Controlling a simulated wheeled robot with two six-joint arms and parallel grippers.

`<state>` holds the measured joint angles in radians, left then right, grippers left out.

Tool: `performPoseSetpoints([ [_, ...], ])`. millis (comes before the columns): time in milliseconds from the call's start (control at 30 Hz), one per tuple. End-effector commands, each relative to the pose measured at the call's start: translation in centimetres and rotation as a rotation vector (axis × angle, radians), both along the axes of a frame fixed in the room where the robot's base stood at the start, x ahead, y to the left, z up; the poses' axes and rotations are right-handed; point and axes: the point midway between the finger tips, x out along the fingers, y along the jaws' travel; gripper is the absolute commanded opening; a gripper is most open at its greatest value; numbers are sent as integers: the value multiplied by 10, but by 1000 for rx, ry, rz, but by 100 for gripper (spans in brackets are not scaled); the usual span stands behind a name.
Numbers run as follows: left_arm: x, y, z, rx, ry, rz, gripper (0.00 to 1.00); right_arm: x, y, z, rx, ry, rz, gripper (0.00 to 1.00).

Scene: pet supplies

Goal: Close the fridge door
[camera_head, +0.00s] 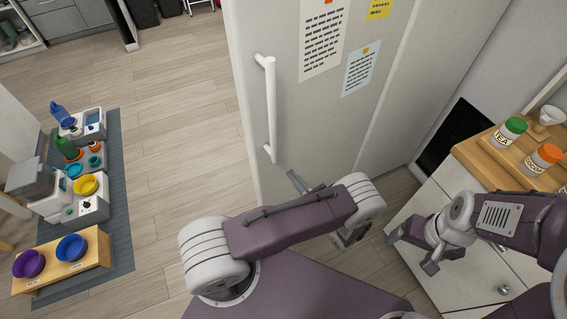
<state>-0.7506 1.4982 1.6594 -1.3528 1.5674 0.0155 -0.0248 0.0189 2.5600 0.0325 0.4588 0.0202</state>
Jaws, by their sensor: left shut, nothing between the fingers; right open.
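The fridge door (300,130) is a tall cream panel in the upper middle of the head view, with paper notes on its face. Its long white vertical handle (270,110) is near the left edge. From this angle I cannot tell how far the door stands from its frame. My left gripper (294,177) is shut and empty, low in front of the door face and right of the handle's lower end. My forearm hides part of it, and contact with the door cannot be told. My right gripper (411,252) is open and empty, beside the white drawers.
A white drawer cabinet (460,285) with a wooden top and jars (508,131) stands at the right, close to my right arm. A dark mat (120,230) with pet feeders and a wooden bowl stand (90,262) lies at the left. Floor (185,130) left of the fridge is clear.

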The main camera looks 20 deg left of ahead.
Motion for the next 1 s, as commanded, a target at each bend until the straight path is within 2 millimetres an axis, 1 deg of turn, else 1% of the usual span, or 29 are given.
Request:
performPoseSetpoints([
  [33,5,11,2,1,2,5,0,0,0,4,0,0,0,82],
  [100,11,23,2,1,2,6,0,0,0,7,0,0,0,82],
  [233,22,40,1,0,0,4,0,0,0,11,0,0,0,82],
  [333,27,47,1,0,0,3,0,0,0,12,0,0,0,82],
  [500,30,52,0,0,0,1,0,0,0,13,0,0,0,82],
  [1000,28,52,1,1,2,-24,0,0,0,15,0,0,0,82],
])
